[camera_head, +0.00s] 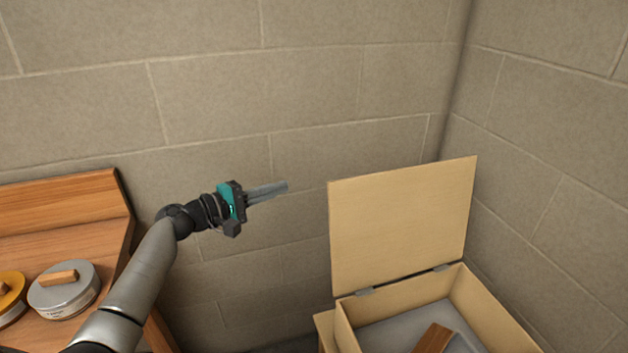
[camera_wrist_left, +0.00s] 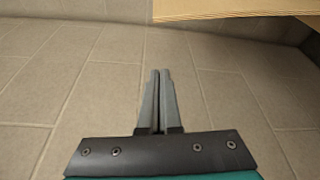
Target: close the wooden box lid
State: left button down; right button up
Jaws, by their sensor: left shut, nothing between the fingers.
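The wooden box (camera_head: 497,318) stands at the lower right of the head view, partly cut off by the bottom edge. Its lid (camera_head: 402,225) is open and stands upright, on two hinges at the back rim. My left gripper (camera_head: 284,187) is shut and empty, in the air to the left of the lid and apart from it, fingers pointing right. In the left wrist view the shut fingers (camera_wrist_left: 160,75) show in the middle, and a pale wooden edge, likely the lid (camera_wrist_left: 235,10), crosses the top right. My right gripper is not in view.
Inside the box lies a brown wooden piece (camera_head: 434,338) on a grey surface. A wooden table (camera_head: 60,238) with two round tins, one grey (camera_head: 66,298) and one yellow (camera_head: 10,305), is at the left. Block walls meet in a corner behind the box.

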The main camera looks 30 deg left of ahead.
pick_arm(q)
jog(key=w+d+p, duration=0.1)
jog(key=w+d, duration=0.4)
jog(key=d, duration=0.2)
jog(key=shift+w+d+p, duration=0.15)
jog(key=shift+w+p, duration=0.05)
jog(key=shift+p, duration=0.15)
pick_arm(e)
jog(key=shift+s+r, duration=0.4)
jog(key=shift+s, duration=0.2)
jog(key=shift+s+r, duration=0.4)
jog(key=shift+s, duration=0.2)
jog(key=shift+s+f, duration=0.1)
